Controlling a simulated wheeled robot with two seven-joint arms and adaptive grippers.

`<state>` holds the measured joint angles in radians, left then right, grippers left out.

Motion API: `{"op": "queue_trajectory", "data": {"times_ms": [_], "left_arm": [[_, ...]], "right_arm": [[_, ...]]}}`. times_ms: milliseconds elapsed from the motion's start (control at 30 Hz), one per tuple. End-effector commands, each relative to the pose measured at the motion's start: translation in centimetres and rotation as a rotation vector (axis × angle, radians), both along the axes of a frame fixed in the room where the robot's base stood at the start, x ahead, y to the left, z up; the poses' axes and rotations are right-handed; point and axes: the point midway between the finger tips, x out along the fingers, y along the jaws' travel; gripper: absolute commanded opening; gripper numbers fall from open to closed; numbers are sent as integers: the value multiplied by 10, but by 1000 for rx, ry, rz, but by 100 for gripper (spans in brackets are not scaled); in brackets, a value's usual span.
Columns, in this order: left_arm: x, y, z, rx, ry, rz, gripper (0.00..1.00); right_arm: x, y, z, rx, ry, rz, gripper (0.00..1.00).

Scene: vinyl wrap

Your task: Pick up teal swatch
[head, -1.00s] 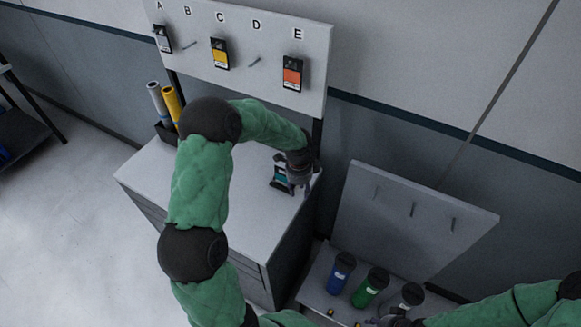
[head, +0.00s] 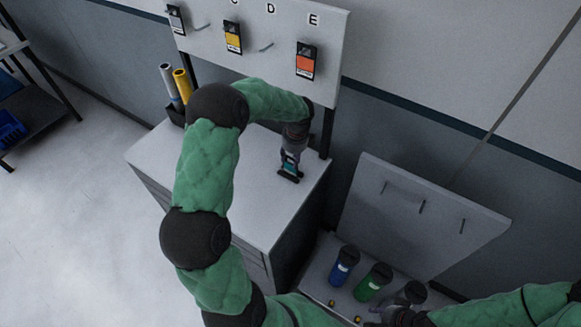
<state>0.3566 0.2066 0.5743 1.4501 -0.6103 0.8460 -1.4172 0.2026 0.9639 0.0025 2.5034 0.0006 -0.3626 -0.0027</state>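The teal swatch (head: 289,169) is on the white top of the drawer cabinet, near its right side. It is small, with a dark edge, and partly covered by my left gripper. My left gripper (head: 291,163) points down directly over the swatch, with its fingers around or just above it. I cannot tell whether the fingers are closed on it. My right gripper (head: 383,317) is low at the bottom right, dark and partly cut off by the frame edge, near a grey bottle. Its fingers are too unclear to read.
A pegboard (head: 270,35) behind the cabinet (head: 245,215) holds grey, yellow (head: 233,38) and orange (head: 306,62) swatches; some hooks are empty. Rolls (head: 182,85) stand at the cabinet's back left. Blue (head: 343,266), green (head: 372,283) and grey bottles stand on a lower bench at right.

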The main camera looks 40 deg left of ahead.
Motion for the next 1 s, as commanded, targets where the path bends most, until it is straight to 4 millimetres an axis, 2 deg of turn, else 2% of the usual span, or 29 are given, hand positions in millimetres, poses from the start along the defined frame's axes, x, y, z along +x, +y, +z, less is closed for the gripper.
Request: {"op": "queue_trajectory", "data": {"times_ms": [300, 567, 700, 1000], "left_arm": [[-4, 5, -42, -1, 3, 1, 40], [-3, 5, -45, -1, 1, 0, 40], [-3, 5, -45, -1, 2, 0, 0], [-3, 5, -45, -1, 1, 0, 0]], "right_arm": [[0, 0, -6, 0, 0, 0, 34], [0, 0, -5, 0, 0, 0, 34], [0, 0, -5, 0, 0, 0, 34], [0, 0, -5, 0, 0, 0, 34]]}}
